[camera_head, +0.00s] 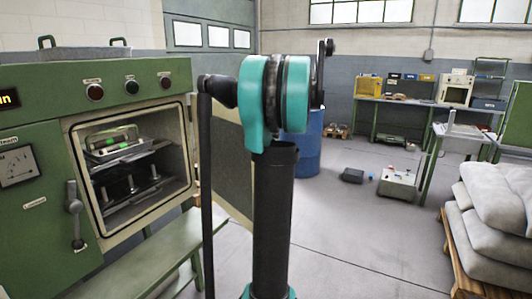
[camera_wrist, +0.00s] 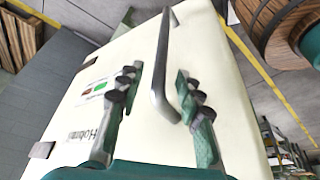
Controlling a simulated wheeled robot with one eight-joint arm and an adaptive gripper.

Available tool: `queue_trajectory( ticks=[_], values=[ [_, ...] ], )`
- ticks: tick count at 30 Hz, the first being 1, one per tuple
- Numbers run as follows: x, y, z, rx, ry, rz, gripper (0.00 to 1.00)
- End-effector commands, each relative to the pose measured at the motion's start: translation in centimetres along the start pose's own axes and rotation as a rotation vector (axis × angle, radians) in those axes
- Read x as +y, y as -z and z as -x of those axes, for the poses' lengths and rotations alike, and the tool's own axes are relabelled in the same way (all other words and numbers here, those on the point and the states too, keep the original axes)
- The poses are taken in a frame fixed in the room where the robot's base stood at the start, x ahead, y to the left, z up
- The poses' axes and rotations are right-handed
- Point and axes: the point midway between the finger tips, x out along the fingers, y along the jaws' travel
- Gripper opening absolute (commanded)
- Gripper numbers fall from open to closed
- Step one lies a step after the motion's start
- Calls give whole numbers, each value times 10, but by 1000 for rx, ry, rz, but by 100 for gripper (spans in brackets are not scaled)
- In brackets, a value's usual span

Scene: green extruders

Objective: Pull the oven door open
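The green oven (camera_head: 115,160) stands at the left in the head view, with its chamber (camera_head: 135,170) uncovered. Its door (camera_head: 235,150) is swung out to the right of the chamber, partly hidden behind my arm. In the wrist view the door's cream outer face (camera_wrist: 90,110) fills the middle and bears a grey bar handle (camera_wrist: 162,60). My gripper (camera_wrist: 159,74) is open, with one finger on each side of the handle and gaps between. Whether either finger touches it I cannot tell. The gripper is not visible in the head view.
A rack with a device (camera_head: 118,145) sits inside the chamber. A green bench (camera_head: 150,255) runs in front of the oven. A blue drum (camera_head: 308,145) stands behind my arm. Grey sacks on a pallet (camera_head: 495,220) are at right. The floor between is mostly clear.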

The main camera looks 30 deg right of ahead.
Motion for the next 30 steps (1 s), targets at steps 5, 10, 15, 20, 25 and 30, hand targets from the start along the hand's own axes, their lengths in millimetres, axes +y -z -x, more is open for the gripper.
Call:
queue_trajectory(
  ticks=[5, 10, 15, 20, 25, 30],
  values=[
    [0, 0, 38, 0, 0, -1, 36],
    [1, 0, 65, 0, 1, -1, 36],
    [0, 0, 79, 0, 0, 0, 36],
    [0, 0, 81, 0, 0, 0, 36],
    [0, 0, 81, 0, 0, 0, 33],
    [0, 1, 78, -2, 0, -5, 12]
  ],
)
